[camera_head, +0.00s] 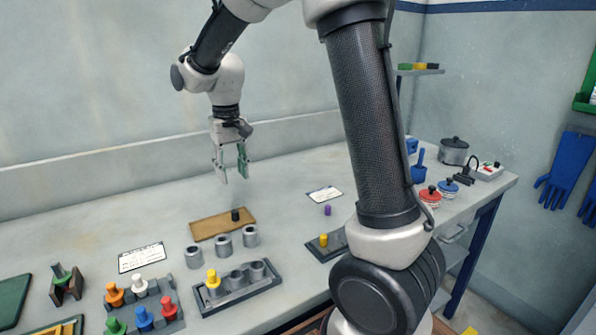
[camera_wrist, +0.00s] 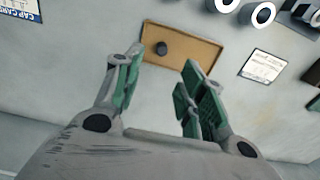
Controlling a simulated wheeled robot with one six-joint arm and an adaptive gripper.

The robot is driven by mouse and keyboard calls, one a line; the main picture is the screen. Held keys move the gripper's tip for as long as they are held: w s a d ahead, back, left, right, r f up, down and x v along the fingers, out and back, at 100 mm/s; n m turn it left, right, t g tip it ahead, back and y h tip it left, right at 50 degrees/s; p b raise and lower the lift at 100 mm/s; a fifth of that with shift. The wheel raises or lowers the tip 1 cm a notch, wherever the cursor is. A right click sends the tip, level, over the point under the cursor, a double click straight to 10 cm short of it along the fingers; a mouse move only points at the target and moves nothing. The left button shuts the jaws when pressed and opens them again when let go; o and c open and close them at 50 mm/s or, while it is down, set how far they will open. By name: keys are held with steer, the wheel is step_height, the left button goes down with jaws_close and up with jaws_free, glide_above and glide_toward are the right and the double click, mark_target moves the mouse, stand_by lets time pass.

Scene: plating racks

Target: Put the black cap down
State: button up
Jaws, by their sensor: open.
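The black cap (camera_head: 235,215) stands on the brown board (camera_head: 206,229), near its right end in the head view. In the wrist view the black cap (camera_wrist: 162,48) sits on the brown board (camera_wrist: 205,52) toward its left part, beyond my fingers and touching neither. My gripper (camera_head: 233,176) is open and empty, raised above the table behind the board. Its green-padded fingers also show apart in the wrist view (camera_wrist: 155,85).
Several grey cylinders (camera_head: 223,245) stand in front of the board. A dark tray (camera_head: 238,293) holds a yellow-topped piece and grey cylinders. A purple cap (camera_head: 327,210) and a white card (camera_head: 324,194) lie to the right. Bare table lies left of the board.

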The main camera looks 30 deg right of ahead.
steer(key=s+d+r+t, duration=0.1)
steer(key=s+d+r, duration=0.3)
steer(key=s, duration=0.3)
steer(key=s+d+r+t, duration=0.1)
steer(key=s+d+r, duration=0.35)
steer(key=s, duration=0.25)
steer(key=s+d+t, duration=0.2)
steer(key=s+d, duration=0.2)
steer(key=s, duration=0.8)
steer(key=shift+d+f, duration=0.2)
steer(key=shift+f, duration=0.25)
